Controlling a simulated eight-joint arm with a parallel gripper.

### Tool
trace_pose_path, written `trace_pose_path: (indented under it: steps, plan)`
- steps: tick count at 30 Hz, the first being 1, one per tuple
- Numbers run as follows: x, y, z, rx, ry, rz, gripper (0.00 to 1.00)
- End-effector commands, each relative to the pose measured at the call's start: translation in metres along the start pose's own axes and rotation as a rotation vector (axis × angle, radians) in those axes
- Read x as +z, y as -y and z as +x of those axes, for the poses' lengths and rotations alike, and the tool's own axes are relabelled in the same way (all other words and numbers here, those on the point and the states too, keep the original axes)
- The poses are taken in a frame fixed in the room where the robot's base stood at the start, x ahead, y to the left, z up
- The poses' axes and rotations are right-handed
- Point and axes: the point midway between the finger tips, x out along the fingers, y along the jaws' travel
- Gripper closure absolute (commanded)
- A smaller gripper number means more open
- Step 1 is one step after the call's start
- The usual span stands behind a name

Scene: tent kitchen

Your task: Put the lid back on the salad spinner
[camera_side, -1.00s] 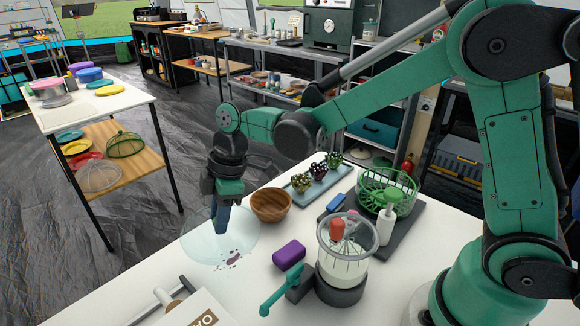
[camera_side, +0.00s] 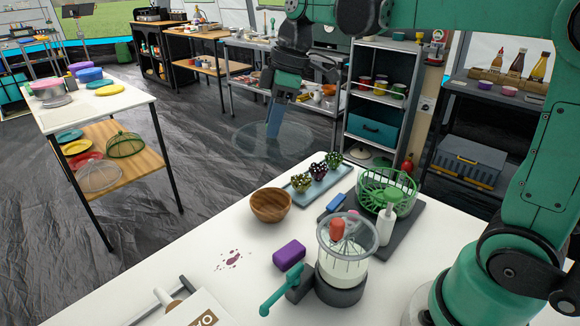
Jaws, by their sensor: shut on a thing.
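My gripper (camera_side: 275,122) is shut on a clear, see-through round lid (camera_side: 252,142), held roughly level high in the air. In the picture the lid lies against the dark floor, up and left of the worktable. A green slatted basket (camera_side: 374,186), open at the top, stands at the right on a dark board; it looks like the salad spinner. A clear-walled vessel (camera_side: 343,258) with a red-topped piece in it stands in front on a dark base; I cannot tell for certain which one the lid fits. The lid is apart from both.
On the white table (camera_side: 225,285) are a wooden bowl (camera_side: 270,205), a purple block (camera_side: 289,254), a teal handle (camera_side: 281,290), a blue-grey tray (camera_side: 322,178) with dark spotted things, and a white bottle (camera_side: 386,226) before the basket.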

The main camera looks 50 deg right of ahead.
Motion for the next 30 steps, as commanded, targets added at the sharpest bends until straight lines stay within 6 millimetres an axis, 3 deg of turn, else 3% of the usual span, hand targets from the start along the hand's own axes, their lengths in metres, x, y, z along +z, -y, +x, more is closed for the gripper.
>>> trace_pose_path:
  steps: [1, 6, 12, 18, 23, 30]
  plan:
    - [0.029, -0.012, -0.004, 0.023, 0.000, 0.085, 1.00]
    - [0.117, -0.030, -0.015, 0.094, 0.000, 0.339, 1.00]
    - [0.196, -0.024, -0.021, 0.160, 0.000, 0.575, 1.00]
    - [0.230, -0.014, -0.023, 0.192, 0.000, 0.688, 1.00]
    - [0.237, -0.013, -0.018, 0.196, 0.000, 0.704, 1.00]
    - [0.242, -0.013, 0.004, 0.196, 0.000, 0.702, 1.00]
